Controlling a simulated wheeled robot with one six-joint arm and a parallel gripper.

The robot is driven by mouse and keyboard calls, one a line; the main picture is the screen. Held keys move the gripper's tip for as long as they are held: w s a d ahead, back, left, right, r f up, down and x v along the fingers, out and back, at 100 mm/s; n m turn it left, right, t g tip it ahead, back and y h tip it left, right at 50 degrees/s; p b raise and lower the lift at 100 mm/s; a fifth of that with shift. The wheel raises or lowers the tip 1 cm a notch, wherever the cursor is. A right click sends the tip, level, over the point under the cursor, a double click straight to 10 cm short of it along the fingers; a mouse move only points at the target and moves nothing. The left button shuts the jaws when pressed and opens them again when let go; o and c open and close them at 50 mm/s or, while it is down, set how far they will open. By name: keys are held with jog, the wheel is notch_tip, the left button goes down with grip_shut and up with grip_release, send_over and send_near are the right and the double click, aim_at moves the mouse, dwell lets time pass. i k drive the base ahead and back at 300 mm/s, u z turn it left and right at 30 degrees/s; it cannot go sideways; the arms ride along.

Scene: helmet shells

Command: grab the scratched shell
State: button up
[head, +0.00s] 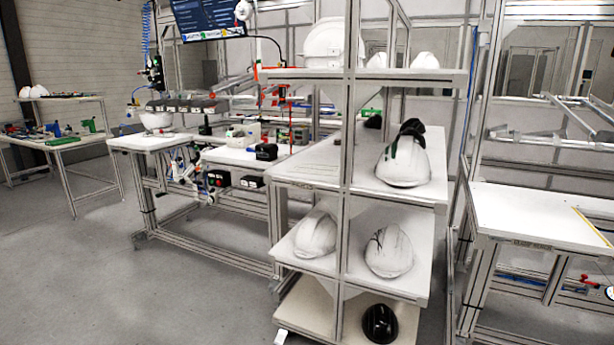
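Several helmet shells sit on an open shelf rack. A white shell (389,256) on the lower-middle shelf, right side, has thin dark lines on its top that look like scratches. A black shell (380,323) lies on the bottom shelf. My gripper is not in view.
The rack's front post (347,150) stands between the shells. More white shells (332,43) sit on the top shelf (455,76). A workbench (545,215) stands at right, another bench (150,143) with tools at left. The grey floor (150,290) at front left is clear.

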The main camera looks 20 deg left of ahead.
aim_at(389, 252)
jog(key=u, duration=0.45)
jog(key=i, duration=0.6)
jog(key=u, duration=0.55)
jog(key=i, duration=0.95)
